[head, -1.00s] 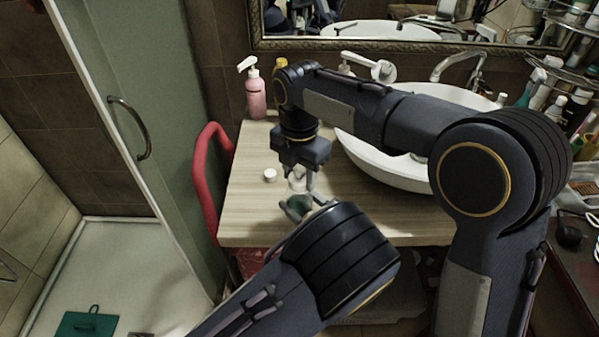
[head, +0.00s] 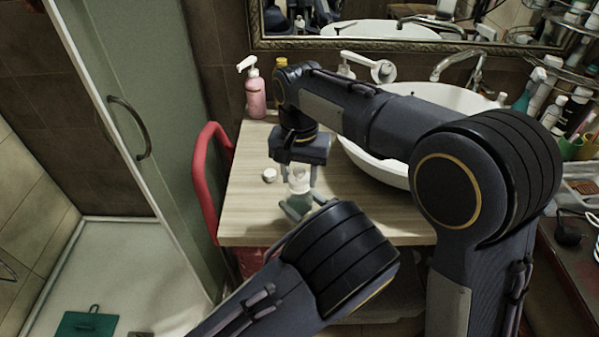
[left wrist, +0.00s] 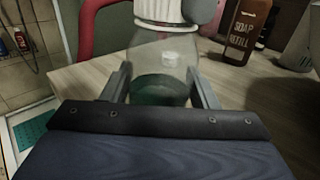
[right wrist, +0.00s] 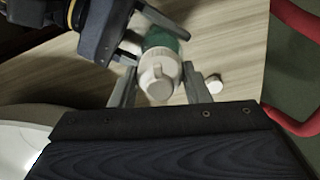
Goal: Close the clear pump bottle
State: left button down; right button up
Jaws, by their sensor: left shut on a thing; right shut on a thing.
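The clear pump bottle (head: 297,199), with green liquid low inside, is upright over the front of the wooden counter. Its white ribbed collar and pump head (right wrist: 160,80) sit at its mouth; I cannot tell how tightly. My left gripper (head: 303,210) is shut on the bottle's body, one finger on each side, as the bottle (left wrist: 160,75) shows in the left wrist view. My right gripper (right wrist: 160,90) points down from above and is shut on the white pump top, with a finger on either side. My left arm hides the bottle's base in the head view.
A small white cap (head: 269,175) lies on the wooden counter (head: 245,215) left of the bottle. A pink pump bottle (head: 255,95) stands at the back left. A red rail (head: 207,175) borders the left edge. The white basin (head: 375,165) is to the right.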

jog(key=m, duration=0.6)
jog(key=shift+m, duration=0.4)
jog(key=o, duration=1.2)
jog(key=shift+r, duration=0.1)
notch_tip(320, 180, up, 12)
jog(key=shift+f, duration=0.1)
pick_arm(q)
jog(key=shift+c, duration=2.3)
grip_release()
